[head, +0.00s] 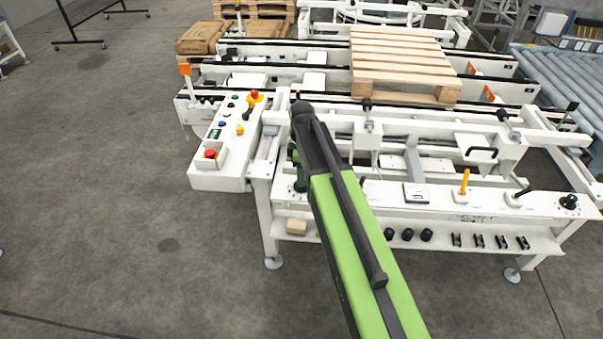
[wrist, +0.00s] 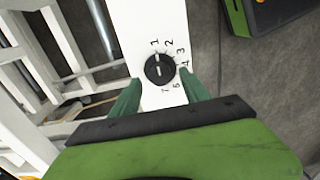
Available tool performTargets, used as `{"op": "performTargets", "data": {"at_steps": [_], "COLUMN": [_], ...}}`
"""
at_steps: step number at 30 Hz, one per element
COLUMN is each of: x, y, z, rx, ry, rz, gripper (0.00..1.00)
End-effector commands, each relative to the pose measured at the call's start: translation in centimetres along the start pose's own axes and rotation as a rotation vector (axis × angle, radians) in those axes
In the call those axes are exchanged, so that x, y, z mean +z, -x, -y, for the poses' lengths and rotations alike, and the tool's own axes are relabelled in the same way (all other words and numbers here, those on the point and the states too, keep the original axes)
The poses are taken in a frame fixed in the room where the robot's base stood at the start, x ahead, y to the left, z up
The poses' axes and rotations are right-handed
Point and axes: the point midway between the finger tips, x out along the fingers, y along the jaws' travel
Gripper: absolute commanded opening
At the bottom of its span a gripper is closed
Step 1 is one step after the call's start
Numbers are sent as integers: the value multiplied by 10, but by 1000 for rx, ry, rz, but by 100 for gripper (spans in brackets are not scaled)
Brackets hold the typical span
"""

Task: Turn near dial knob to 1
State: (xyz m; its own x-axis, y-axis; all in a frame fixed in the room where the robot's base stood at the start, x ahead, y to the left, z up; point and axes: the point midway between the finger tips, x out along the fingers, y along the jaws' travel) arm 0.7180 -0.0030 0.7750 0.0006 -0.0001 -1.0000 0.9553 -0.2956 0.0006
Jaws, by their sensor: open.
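The dial knob (wrist: 160,69) is black and round, set on a white panel (wrist: 140,22) in the wrist view. Printed numbers curve around it, with 1 above it and larger numbers down the right side. Short pale marks show on the knob, but I cannot tell which number it points to. My gripper (wrist: 161,86) is open, with one green finger on each side below the knob. No contact with the knob is visible. In the head view, my gripper (head: 299,178) hangs over the left end of the front panel, and my arm hides the knob there.
A control box (head: 222,150) with several coloured buttons stands left of my gripper. A yellow lever (head: 465,181) and a dark knob (head: 568,202) stand farther right on the front panel. A wooden pallet (head: 400,60) rests on the conveyor behind.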

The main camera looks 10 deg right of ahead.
Motion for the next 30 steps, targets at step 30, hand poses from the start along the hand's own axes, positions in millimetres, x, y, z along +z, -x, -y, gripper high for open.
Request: {"op": "performTargets", "data": {"at_steps": [30], "x": [0], "y": [150], "z": [-1], "rx": [1], "ry": [0], "rz": [0], "gripper": [54]}}
